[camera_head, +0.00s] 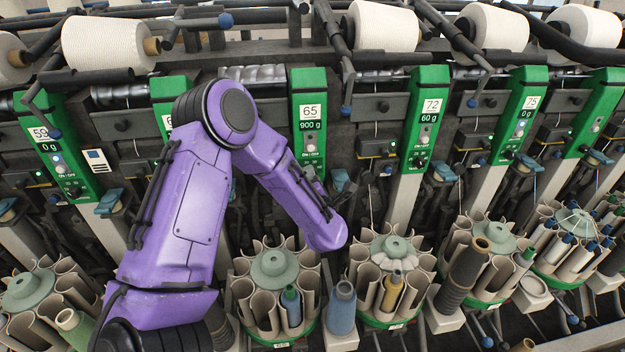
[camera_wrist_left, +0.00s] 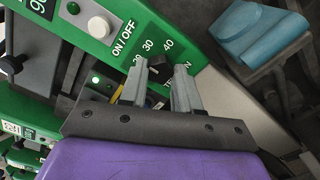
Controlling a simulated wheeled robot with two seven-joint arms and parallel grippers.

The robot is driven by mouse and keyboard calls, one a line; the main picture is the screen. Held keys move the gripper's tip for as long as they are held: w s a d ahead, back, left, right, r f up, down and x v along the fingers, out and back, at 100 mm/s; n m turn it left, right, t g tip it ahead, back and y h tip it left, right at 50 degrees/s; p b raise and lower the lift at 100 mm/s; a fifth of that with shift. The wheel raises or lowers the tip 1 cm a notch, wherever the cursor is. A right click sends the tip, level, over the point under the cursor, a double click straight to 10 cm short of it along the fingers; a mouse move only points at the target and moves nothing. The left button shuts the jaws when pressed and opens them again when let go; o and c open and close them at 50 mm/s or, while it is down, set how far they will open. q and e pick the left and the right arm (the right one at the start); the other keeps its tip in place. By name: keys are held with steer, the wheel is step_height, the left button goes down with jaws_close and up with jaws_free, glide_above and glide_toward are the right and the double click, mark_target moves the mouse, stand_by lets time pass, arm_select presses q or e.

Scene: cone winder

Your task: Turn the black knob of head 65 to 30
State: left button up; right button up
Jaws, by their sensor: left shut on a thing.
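In the left wrist view, the black knob (camera_wrist_left: 157,68) sits on the green panel below the ON/OFF label. Scale numbers 30 and 40 show beside it; another number is partly covered. My left gripper (camera_wrist_left: 160,84) has one grey finger on each side of the knob and is shut on it. The knob's pointer cannot be made out. My right gripper is not in view.
A white button (camera_wrist_left: 98,27) and a teal part (camera_wrist_left: 262,35) lie near the gripper. Head 72 (camera_head: 427,105) stands to the right. Round bobbin magazines (camera_head: 275,268) crowd the space below, and white yarn cones (camera_head: 385,26) line the top.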

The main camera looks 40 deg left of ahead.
arm_select(q)
steer(key=m, duration=0.4)
steer(key=shift+f+m, duration=0.1)
steer(key=shift+m, duration=0.3)
stand_by(0.4)
steer(key=o, duration=1.1)
steer(key=shift+c, duration=0.2)
steer(key=shift+d, duration=0.1)
steer(key=b+v, duration=0.3)
steer(key=v, duration=0.7)
steer(key=shift+d+b, duration=0.2)
steer(key=shift+b, duration=0.1)
